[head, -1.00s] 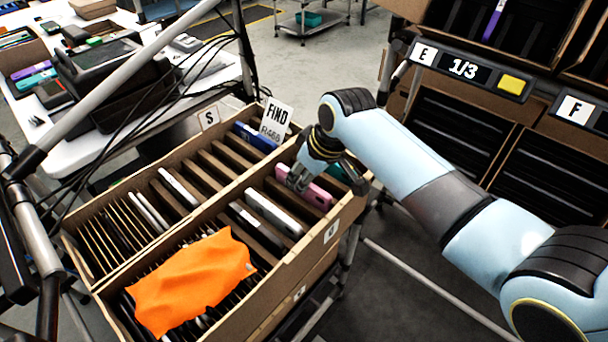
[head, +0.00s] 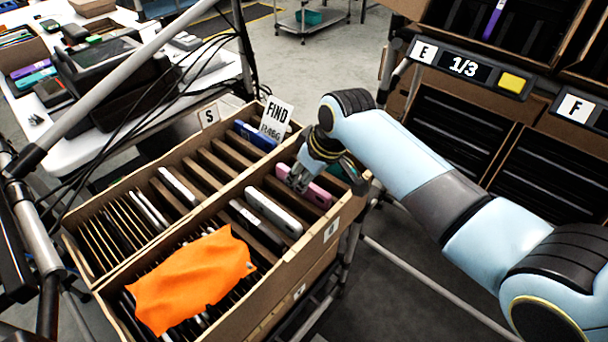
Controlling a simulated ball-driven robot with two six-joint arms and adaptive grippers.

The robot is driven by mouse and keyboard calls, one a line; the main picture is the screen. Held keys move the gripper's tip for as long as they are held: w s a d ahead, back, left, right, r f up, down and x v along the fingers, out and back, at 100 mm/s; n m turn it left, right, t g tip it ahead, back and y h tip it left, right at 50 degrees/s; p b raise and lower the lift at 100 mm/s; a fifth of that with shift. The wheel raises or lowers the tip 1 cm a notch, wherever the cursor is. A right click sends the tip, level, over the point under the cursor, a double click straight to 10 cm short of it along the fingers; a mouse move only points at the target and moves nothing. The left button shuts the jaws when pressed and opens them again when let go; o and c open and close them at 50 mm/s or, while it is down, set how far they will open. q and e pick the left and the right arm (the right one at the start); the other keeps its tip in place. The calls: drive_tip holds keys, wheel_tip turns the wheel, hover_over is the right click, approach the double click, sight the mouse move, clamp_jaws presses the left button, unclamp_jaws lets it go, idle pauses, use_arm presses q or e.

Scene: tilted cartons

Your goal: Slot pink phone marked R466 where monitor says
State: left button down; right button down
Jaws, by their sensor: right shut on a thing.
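The pink phone (head: 318,194) stands in a slot of the front carton, near its right end. My right gripper (head: 299,187) is shut on the phone's upper left part, and its fingers hide part of it. No marking on the phone can be read. A white card (head: 275,116) at the back carton reads FIND, with a code below it that looks like R466. A small monitor (head: 463,68) on the rack at the right, beside the label E, reads 1/3. My left gripper is not in view.
The front carton (head: 330,232) also holds white, dark and teal phones, and an orange cloth (head: 195,280) covers its left part. The back carton (head: 75,235) has dividers and several phones. Rack cartons with dark slots (head: 450,125) stand right. A cluttered white table (head: 110,140) is upper left.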

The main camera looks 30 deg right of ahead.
drive_tip(key=c, duration=1.2)
unclamp_jaws()
drive_tip(key=v, duration=1.2)
drive_tip(key=shift+r, duration=0.1)
wheel_tip(320, 180, up, 7)
drive_tip(key=p, duration=0.9)
